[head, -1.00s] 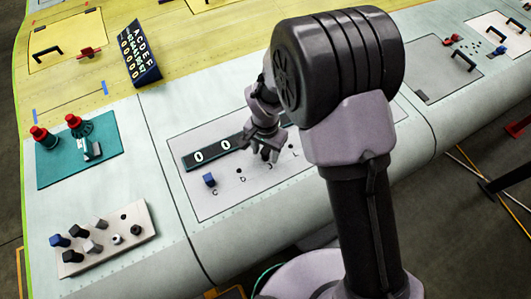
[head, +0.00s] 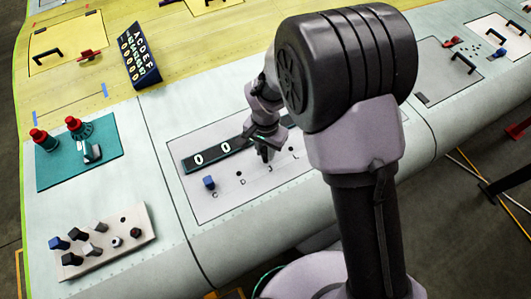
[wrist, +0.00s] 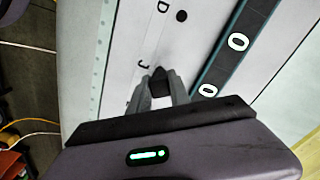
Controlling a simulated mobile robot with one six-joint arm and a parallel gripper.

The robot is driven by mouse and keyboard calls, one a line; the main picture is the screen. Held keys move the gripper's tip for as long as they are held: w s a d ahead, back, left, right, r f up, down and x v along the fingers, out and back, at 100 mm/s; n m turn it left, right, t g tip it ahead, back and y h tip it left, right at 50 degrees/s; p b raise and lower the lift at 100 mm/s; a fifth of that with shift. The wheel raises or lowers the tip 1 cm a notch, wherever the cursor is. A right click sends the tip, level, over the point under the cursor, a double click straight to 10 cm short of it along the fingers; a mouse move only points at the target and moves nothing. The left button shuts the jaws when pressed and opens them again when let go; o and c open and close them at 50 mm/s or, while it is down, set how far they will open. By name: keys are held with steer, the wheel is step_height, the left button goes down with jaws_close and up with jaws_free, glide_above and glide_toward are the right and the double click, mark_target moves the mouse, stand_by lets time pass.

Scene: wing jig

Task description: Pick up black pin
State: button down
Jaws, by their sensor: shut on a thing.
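My gripper (head: 265,152) is low over the grey panel with letters and holes (head: 225,203), near the letter J. In the wrist view its two fingers (wrist: 160,88) are shut on a small dark thing, the black pin (wrist: 160,77). The pin's top shows between the fingertips. Its lower part is hidden, so I cannot tell whether it sits in a hole. In the head view the pin cannot be made out from the gripper.
A blue pin (head: 209,182) stands at the panel's left. A dark strip with zeros (head: 182,162) lies behind the holes. A beige block (head: 145,236) with several blue, black and grey pins is at the front left. A teal mat (head: 50,177) holds red-topped tools.

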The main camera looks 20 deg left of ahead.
steer(key=shift+r, duration=0.85)
steer(key=s+a, duration=0.3)
steer(key=a, duration=0.1)
steer(key=s+a+r+b, duration=0.1)
steer(key=s+a, duration=0.2)
steer(key=a, duration=0.1)
steer(key=s+a, duration=0.3)
steer(key=a, duration=0.2)
steer(key=shift+s+r+b, duration=0.2)
steer(key=shift+s+b, duration=0.05)
steer(key=shift+b, duration=0.05)
steer(key=shift+w+d, duration=0.1)
